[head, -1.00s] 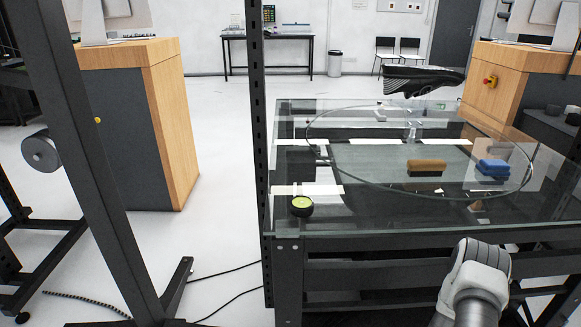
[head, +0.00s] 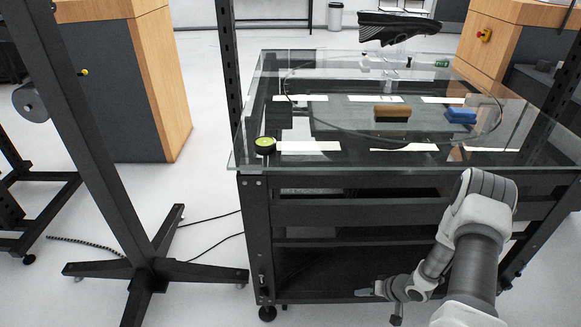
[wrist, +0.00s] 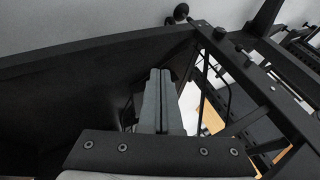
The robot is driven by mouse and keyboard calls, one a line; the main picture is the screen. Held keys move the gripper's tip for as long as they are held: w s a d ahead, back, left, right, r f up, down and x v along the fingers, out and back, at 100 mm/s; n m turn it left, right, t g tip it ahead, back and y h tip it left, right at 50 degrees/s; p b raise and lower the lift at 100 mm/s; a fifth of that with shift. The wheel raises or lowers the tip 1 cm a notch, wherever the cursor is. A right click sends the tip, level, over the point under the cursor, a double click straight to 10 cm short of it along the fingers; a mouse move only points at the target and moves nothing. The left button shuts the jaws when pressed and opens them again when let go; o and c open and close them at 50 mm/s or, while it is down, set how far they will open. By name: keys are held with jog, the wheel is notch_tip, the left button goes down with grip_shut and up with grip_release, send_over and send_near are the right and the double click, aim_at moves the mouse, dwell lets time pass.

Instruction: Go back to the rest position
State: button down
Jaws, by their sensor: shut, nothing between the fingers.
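My gripper (head: 372,290) is low in front of the glass-topped turntable table (head: 250,150), below the level of its top and near its lower shelf. In the wrist view my gripper (wrist: 163,85) has its two fingers together, with nothing between them. My arm comes in from the lower right of the head view and bends down to the left. A black shoe (head: 398,27) is held up above the back of the table.
A dark upright post with splayed feet (head: 150,275) stands left of the table. Wooden cabinets (head: 158,85) stand behind on the left and right. Cables (head: 210,225) lie on the floor. The dark lower shelf (head: 320,265) is close to my gripper.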

jog(key=w+d+r+h, duration=0.35)
jog(key=w+r, duration=0.25)
jog(key=r, duration=0.4)
notch_tip(320, 180, up, 23)
jog(key=d+t+h, duration=0.2)
jog(key=d+h, duration=0.1)
jog(key=h, duration=0.1)
jog(key=s+a+f+v, duration=0.1)
jog(key=s+a+v, duration=0.1)
jog(key=v, duration=1.1)
jog(key=s+a+f+v, duration=0.1)
jog(key=a+f+v, duration=0.1)
jog(key=v, duration=1)
jog(key=s+a+r+y, duration=0.25)
jog(key=s+a, duration=0.45)
jog(key=s, duration=0.4)
notch_tip(320, 180, up, 22)
jog(key=g+p, duration=0.1)
jog(key=p, duration=2.1)
jog(key=shift+w+d+f+n, duration=0.2)
jog(key=shift+w+d+n, duration=0.1)
jog(key=shift+w+n, duration=0.1)
